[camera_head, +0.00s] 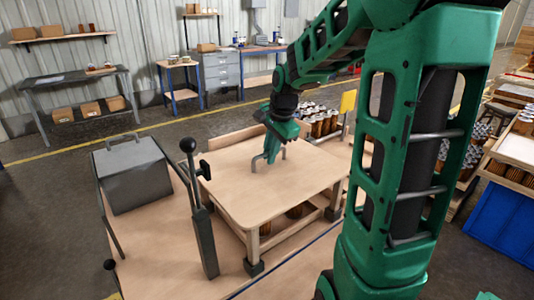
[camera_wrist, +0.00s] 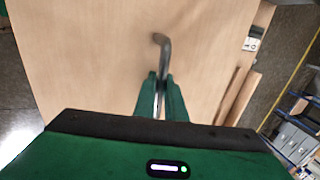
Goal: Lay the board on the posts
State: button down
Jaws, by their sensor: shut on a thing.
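The board (camera_head: 250,194) is a flat sheet of light wood with a grey metal handle (camera_head: 256,163) on its top. It lies level over several wooden posts (camera_head: 252,246) with dark feet; I cannot tell whether it touches every post. My gripper (camera_head: 270,158) is above the board, its green fingers shut on the handle. In the wrist view the board (camera_wrist: 90,60) fills most of the picture, and the handle (camera_wrist: 161,42) comes out from between my gripper's fingers (camera_wrist: 160,98). Several brown cartridges (camera_head: 294,211) show partly under the board; the rest there is hidden.
A dark lever (camera_head: 202,215) stands close to the board's left edge. A grey box (camera_head: 133,174) with a handle sits further left. More cartridges (camera_head: 318,122) and a yellow plate (camera_head: 348,101) stand behind the board. Shelves and benches line the wall.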

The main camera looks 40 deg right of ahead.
jog(key=shift+f, duration=0.65)
jog(key=c, duration=1.7)
grip_release()
jog(key=shift+c, duration=0.2)
jog(key=v, duration=1)
jog(key=shift+r, duration=0.35)
jog(key=shift+s, duration=0.1)
jog(key=s+a+f+n+g, duration=0.1)
jog(key=s+f+n, duration=0.4)
jog(key=s, duration=0.7)
jog(key=s+a+f+n+g, duration=0.2)
jog(key=s+f+n, duration=0.4)
jog(key=s, duration=0.7)
jog(key=shift+s, duration=0.25)
